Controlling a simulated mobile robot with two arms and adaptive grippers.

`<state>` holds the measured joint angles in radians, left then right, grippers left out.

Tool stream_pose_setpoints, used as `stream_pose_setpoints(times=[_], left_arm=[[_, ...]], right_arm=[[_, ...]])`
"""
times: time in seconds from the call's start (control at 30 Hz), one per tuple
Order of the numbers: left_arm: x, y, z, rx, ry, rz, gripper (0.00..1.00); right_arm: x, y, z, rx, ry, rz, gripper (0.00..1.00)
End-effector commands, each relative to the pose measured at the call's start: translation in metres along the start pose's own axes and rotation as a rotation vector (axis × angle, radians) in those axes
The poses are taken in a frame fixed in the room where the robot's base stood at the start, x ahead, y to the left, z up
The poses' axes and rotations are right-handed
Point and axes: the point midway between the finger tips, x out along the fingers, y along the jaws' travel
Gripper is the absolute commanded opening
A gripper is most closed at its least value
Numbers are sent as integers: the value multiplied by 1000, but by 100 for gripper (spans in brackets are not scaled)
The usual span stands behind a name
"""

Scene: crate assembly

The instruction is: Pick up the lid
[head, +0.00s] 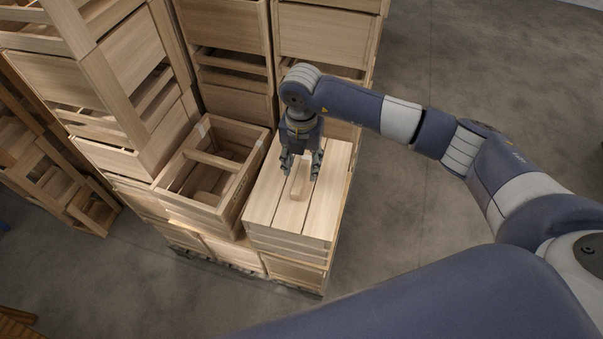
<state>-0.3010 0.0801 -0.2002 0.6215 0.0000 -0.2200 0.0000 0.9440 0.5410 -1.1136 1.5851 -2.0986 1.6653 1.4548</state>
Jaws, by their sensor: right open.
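The lid (263,207) is a pale wooden slatted panel lying flat on top of a crate stack, right of an open crate. A raised wooden handle block (301,184) stands at its middle. My right gripper (301,174) points down over the lid, open, with its fingers apart at the far end of the handle block. I cannot tell whether the fingers touch the block. My left gripper is not in view.
An open wooden crate (248,190) with a bar across its top stands left of the lid. Tall crate stacks (228,100) rise behind and at the left. More wooden frames (62,190) stand at the far left. The concrete floor (440,225) is clear at the right.

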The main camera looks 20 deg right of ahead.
Motion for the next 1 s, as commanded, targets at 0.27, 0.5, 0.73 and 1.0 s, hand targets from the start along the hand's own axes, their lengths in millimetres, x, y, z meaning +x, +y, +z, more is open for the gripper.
stream_pose_setpoints(times=[0.27, 0.5, 0.73, 1.0], left_arm=[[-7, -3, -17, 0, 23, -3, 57], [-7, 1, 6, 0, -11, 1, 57], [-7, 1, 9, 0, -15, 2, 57], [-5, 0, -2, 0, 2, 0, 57]], right_arm=[[20, 0, 0, 0, 0, 0, 43], [20, 0, 0, 0, 0, 0, 21], [19, 0, 0, 0, -1, 2, 0], [17, 0, 0, 0, -1, 2, 0]])
